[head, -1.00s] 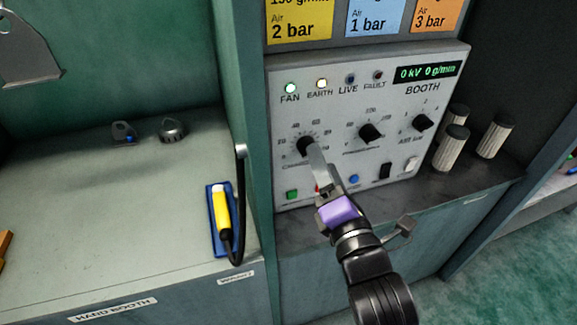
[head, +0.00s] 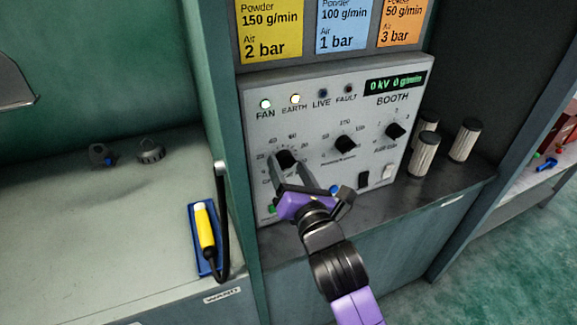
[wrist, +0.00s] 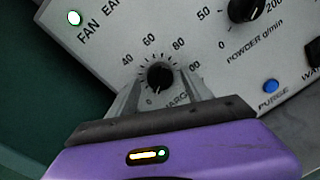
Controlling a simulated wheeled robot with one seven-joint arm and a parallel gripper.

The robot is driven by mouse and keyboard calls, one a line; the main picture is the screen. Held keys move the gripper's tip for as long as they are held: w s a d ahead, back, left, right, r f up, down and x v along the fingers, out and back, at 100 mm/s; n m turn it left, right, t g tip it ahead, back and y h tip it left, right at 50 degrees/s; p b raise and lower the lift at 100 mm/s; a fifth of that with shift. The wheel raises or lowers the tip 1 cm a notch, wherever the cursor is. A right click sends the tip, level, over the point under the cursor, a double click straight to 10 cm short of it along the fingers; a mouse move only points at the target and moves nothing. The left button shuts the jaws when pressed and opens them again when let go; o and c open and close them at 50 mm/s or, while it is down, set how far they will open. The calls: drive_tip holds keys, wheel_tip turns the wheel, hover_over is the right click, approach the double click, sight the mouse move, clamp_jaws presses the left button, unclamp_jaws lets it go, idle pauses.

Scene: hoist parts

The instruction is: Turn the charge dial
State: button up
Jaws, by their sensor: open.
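The charge dial is a black knob (head: 285,158) at the left of the booth panel (head: 310,110), ringed by tick marks and numbers. In the wrist view the charge dial (wrist: 159,75) sits between the fingers of my gripper (wrist: 160,88), with its label partly covered below it. My gripper (head: 290,172) is open, with one finger on each side of the dial. I cannot tell whether the fingers touch it. The panel display (head: 396,83) reads 0 kV 0 g/min.
The powder knob (head: 346,144) and another knob (head: 396,131) are to the right. Below are a blue purge button (head: 335,190) and switches. Several pale cylinders (head: 425,154) stand right of the panel. A yellow-handled wand (head: 206,228) lies at left.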

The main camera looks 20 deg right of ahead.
drive_tip(key=shift+w, duration=0.3)
clamp_jaws()
